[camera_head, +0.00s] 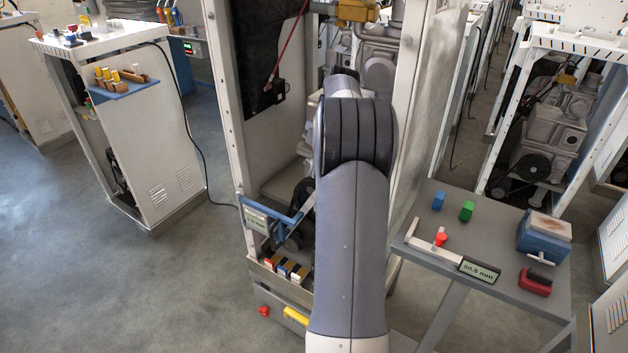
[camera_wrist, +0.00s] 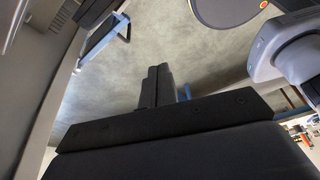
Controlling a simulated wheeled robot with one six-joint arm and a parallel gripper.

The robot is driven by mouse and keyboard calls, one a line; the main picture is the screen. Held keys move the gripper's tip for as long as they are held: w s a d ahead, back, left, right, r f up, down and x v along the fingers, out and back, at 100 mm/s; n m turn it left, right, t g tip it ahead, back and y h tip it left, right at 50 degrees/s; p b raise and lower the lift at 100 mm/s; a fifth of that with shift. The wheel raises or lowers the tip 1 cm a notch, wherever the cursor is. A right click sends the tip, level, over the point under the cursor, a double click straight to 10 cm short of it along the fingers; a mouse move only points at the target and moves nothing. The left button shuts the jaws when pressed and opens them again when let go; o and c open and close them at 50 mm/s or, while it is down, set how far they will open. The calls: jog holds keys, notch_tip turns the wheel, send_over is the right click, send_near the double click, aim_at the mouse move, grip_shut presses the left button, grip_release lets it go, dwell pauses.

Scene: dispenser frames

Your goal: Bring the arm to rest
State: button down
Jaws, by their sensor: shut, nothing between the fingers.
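My gripper (camera_wrist: 157,88) shows in the wrist view as two dark fingers side by side, closed against each other with nothing between them. Grey floor lies behind the fingertips. In the head view my arm rises from the bottom middle and bends toward the open dispenser frame (camera_head: 237,150). The arm hides my gripper in that view. Part of my own arm or base shows at the upper right of the wrist view.
A grey side table (camera_head: 420,262) at the right holds a caliper-like gauge (camera_head: 432,248), a blue block (camera_head: 439,201), a green block (camera_head: 467,211) and a blue box (camera_head: 543,240). A blue bracket (camera_head: 283,217) sticks out of the frame. Open floor lies at the left.

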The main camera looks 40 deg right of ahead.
jog(key=shift+d+r, duration=0.1)
jog(key=shift+r, duration=0.2)
